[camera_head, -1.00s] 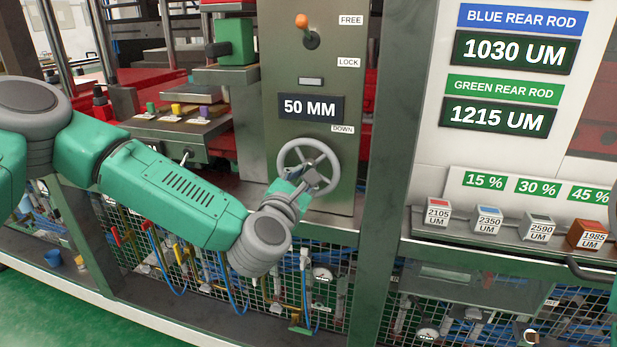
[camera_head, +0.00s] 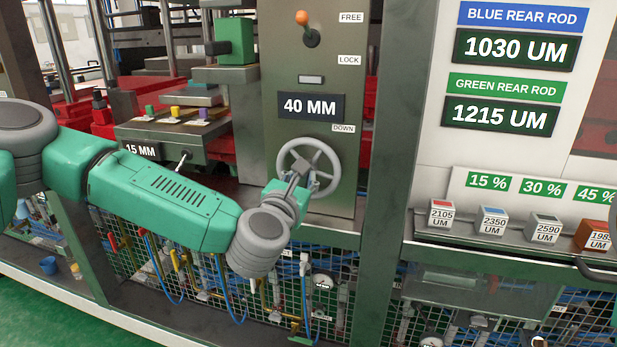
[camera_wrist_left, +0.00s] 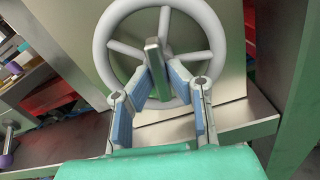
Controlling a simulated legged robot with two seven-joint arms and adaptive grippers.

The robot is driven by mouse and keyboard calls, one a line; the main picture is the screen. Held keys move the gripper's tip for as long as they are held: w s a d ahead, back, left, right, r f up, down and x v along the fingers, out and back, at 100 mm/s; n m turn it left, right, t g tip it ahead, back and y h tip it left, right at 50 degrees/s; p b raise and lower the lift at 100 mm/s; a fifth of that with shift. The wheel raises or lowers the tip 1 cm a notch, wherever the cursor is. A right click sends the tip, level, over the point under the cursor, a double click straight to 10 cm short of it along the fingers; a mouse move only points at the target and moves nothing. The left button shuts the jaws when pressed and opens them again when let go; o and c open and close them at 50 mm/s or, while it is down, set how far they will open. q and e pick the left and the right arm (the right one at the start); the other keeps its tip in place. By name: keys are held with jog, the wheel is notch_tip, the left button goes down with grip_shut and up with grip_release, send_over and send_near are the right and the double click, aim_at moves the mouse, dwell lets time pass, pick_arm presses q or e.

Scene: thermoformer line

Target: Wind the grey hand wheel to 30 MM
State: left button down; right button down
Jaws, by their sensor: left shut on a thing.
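The grey hand wheel (camera_head: 309,166) is on the front of a metal panel, below a display (camera_head: 311,106) reading 40 MM and a DOWN label (camera_head: 343,128). My left gripper (camera_head: 300,180) is at the wheel's lower part. In the left wrist view, its two fingers (camera_wrist_left: 158,82) close on the grip (camera_wrist_left: 154,54) that stands out from the wheel (camera_wrist_left: 162,20). The fingertips hide part of the grip. My right gripper is in neither view.
An orange-knobbed lever (camera_head: 303,18) stands above, by FREE and LOCK labels. A 15 MM block (camera_head: 141,150) with a small lever is to the left. Several labelled cubes (camera_head: 492,222) sit on the right ledge. Wire mesh and hoses are below.

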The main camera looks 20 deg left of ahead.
pick_arm(q)
jog(key=shift+d+f, duration=0.1)
jog(key=shift+f, duration=0.1)
jog(key=shift+f+n+b, duration=0.1)
jog(key=shift+n+b, duration=0.6)
jog(key=shift+b, duration=0.3)
jog(key=shift+n+b, duration=0.6)
jog(key=shift+r, duration=0.2)
